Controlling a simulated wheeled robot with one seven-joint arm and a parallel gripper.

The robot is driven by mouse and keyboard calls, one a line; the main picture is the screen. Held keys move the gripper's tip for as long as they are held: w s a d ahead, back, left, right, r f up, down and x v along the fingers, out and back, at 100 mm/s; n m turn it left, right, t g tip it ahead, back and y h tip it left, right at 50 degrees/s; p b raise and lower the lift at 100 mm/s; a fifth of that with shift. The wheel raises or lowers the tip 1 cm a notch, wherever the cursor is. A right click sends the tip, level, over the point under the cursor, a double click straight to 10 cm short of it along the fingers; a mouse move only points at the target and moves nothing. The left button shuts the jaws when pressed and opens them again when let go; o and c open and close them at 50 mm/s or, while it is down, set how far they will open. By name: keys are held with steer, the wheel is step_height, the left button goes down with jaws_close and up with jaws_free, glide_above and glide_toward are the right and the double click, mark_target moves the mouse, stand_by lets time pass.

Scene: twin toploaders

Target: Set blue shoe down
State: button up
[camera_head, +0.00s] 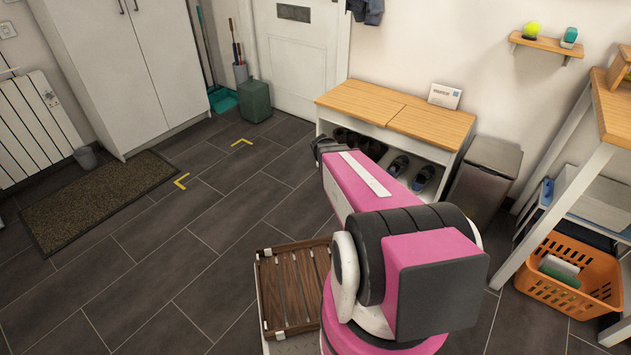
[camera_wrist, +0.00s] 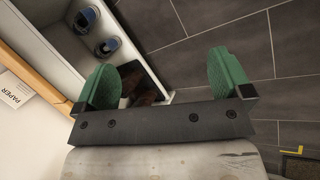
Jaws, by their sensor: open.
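Two blue shoes with light insides lie side by side on the lower shelf of the white bench (camera_head: 388,115). One is the left blue shoe (camera_head: 398,165), the other the right blue shoe (camera_head: 423,177).
Dark brown shoes (camera_head: 345,137) sit on the shelf's left part, partly behind the left finger in the wrist view. A slatted wooden tray (camera_head: 292,290) is beside my arm. A bin (camera_head: 485,180) stands right of the bench.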

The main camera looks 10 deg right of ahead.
steer(key=s+a+r+m+y, duration=0.1)
steer(key=s+a+r+y, duration=0.1)
steer(key=s+a+r, duration=0.2)
steer(key=s+a+r+m+y, duration=0.2)
steer(key=s+a+r+y, duration=0.1)
steer(key=a, duration=0.5)
steer(key=s+r, duration=0.1)
steer(key=s, duration=0.1)
steer(key=shift+s+a+r, duration=0.15)
steer(key=shift+s+a, duration=0.15)
steer(key=shift+s, duration=0.1)
